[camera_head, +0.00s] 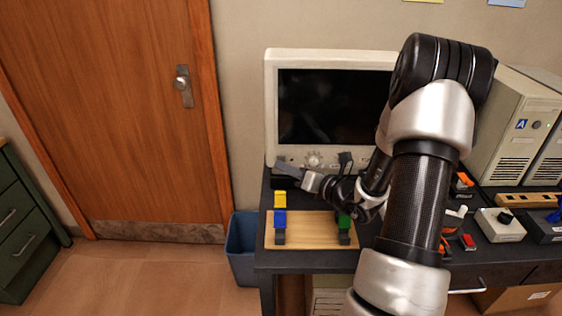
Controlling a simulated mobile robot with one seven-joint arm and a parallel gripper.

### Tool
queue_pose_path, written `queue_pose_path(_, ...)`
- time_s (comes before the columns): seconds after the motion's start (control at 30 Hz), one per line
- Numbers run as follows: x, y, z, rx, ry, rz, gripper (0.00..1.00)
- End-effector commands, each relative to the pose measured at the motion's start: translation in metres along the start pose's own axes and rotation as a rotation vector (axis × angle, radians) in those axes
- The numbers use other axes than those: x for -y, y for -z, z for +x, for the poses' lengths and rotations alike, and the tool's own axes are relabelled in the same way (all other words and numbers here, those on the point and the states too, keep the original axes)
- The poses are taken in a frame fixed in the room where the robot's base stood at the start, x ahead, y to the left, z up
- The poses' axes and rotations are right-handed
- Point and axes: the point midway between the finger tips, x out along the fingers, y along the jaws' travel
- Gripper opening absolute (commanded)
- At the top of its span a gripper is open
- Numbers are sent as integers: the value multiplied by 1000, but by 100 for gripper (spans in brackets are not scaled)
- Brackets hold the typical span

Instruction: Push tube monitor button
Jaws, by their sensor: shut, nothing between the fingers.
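The tube monitor (270,100) is a beige box with a dark, blank screen. It stands at the back of the dark table against the wall. A round knob (314,159) shows on its lower front strip. My gripper (284,168) is shut and empty, pointing left in front of the lower left part of the monitor. Its tip overlaps the lower front strip in the picture; I cannot tell whether it touches. My arm hides the right side of the monitor and part of the lower strip. No separate button can be made out clearly.
A wooden board (308,229) with yellow, blue and green pieces lies below my gripper. Right of my arm are computer towers (512,122), a small white box with a black knob (499,225) and loose small parts. A blue bin (240,248) stands left of the table.

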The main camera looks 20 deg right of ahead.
Motion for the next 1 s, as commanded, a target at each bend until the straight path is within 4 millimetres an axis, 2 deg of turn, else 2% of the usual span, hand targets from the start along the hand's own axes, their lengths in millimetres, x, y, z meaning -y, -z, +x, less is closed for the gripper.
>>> queue_pose_path(0.77,2,-2,3,0,0,0,0)
queue_pose_path(1.0,-1,1,-2,-1,1,2,0)
